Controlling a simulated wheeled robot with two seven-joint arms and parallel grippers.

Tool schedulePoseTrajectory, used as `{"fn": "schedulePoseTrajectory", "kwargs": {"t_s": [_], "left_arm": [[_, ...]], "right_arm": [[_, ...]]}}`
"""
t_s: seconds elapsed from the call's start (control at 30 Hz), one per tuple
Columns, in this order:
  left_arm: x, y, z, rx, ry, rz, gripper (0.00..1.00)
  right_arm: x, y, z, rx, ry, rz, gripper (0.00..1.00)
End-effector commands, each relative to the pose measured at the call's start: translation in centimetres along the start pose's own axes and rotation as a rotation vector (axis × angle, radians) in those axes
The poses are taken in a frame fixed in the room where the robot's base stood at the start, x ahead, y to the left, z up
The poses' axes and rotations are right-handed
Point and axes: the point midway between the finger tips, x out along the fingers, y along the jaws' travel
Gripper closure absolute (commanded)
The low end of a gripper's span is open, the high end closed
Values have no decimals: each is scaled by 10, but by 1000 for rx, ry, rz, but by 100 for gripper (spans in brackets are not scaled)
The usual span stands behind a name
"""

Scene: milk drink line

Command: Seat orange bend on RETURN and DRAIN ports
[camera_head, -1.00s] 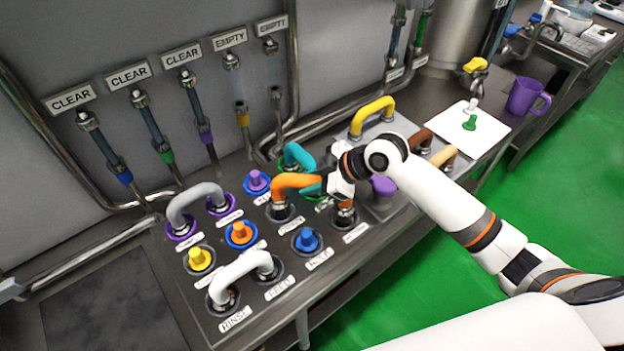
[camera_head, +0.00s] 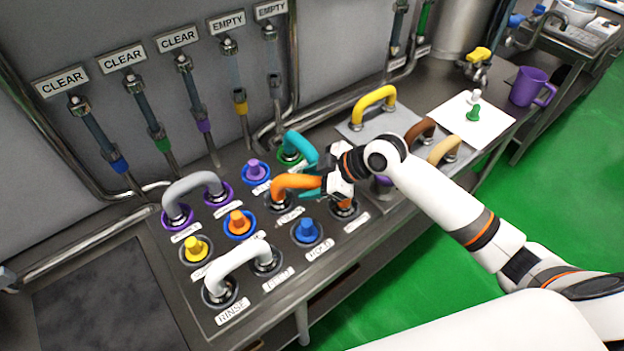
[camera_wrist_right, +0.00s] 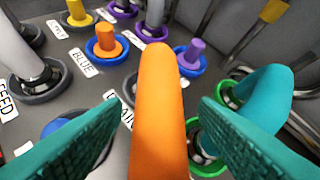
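The orange bend (camera_head: 295,182) stands upright over two ports of the panel. Its left end meets a port whose label in the right wrist view partly reads "AIN". Its right end is mostly behind my right gripper, at a port (camera_head: 343,209) whose label I cannot read. My right gripper (camera_head: 312,184) has its teal fingers on either side of the bend. In the right wrist view, the orange bend (camera_wrist_right: 160,110) runs between the fingertips (camera_wrist_right: 159,98) with a visible gap on both sides, so the gripper is open around it. My left gripper is not in view.
A teal bend (camera_head: 300,147) on a green-ringed port stands close behind my right gripper. A blue plug (camera_head: 306,231) is in front, a purple plug (camera_head: 254,170) behind left. White (camera_head: 236,259) and grey (camera_head: 195,184) bends stand left. A yellow bend (camera_head: 373,103) is at the back.

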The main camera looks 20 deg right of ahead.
Motion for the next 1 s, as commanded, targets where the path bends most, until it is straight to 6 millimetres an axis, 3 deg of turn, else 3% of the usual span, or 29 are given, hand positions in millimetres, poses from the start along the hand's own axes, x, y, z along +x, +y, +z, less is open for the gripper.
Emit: {"fn": "schedulePoseTrajectory", "kwargs": {"t_s": [0.23,0.37,0.8,1.0], "left_arm": [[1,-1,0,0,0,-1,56],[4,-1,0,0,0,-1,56],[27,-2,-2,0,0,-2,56],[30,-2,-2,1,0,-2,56]], "right_arm": [[1,1,-3,2,5,3,46],[-9,0,-3,1,4,1,46],[-95,1,-3,-2,5,-2,46],[-116,0,-2,0,2,0,46]]}}
